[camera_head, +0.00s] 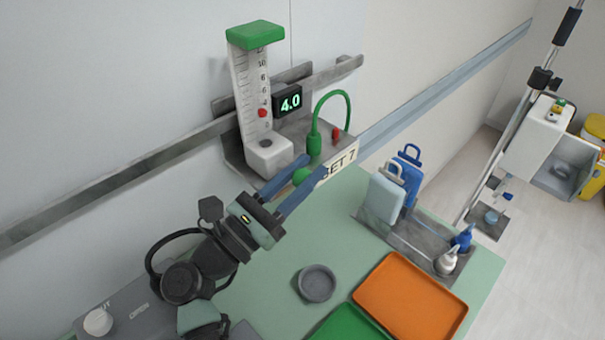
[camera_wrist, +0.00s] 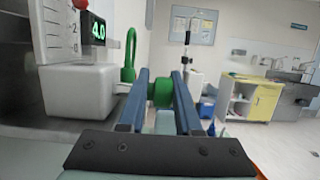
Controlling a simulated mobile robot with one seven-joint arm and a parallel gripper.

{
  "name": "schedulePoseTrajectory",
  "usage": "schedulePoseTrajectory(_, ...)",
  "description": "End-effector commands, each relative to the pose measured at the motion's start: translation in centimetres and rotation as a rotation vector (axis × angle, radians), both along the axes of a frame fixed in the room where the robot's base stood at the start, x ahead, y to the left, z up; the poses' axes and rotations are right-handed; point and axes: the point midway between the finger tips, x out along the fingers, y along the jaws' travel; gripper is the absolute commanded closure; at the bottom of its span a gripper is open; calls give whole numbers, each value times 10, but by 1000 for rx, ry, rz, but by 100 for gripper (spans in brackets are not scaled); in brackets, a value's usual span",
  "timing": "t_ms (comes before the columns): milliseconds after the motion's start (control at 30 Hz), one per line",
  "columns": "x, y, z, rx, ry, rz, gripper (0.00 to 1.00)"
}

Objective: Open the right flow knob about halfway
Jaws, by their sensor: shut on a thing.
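The white flow meter (camera_head: 250,95) with a green cap is mounted on the wall rail. Its red ball (camera_head: 262,113) sits near the 4 mark, and the display (camera_head: 290,101) beside it reads 4.0. The green flow knob (camera_head: 302,177) is low on the front of the unit, partly covered by my fingers. My gripper (camera_head: 304,171) reaches in from the lower left, shut on this knob. In the wrist view the green knob (camera_wrist: 160,93) lies between the two blue fingers (camera_wrist: 162,80). No second flow knob shows.
A label (camera_head: 337,164) reading "ET 7", partly hidden, and a green hose (camera_head: 316,130) are close to my fingers. On the green tabletop (camera_head: 262,295) are a grey dish (camera_head: 317,283), an orange tray (camera_head: 410,300), a green tray (camera_head: 348,325) and a bottle rack (camera_head: 405,238).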

Motion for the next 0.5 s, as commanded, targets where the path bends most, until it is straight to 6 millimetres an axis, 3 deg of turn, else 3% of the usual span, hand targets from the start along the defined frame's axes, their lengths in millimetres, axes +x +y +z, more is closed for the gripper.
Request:
schedulePoseTrajectory(33,-2,-5,-3,1,5,-16,66)
schedulePoseTrajectory(167,-2,-5,-2,1,4,-14,45)
schedulePoseTrajectory(500,-1,-2,5,3,-1,-6,45)
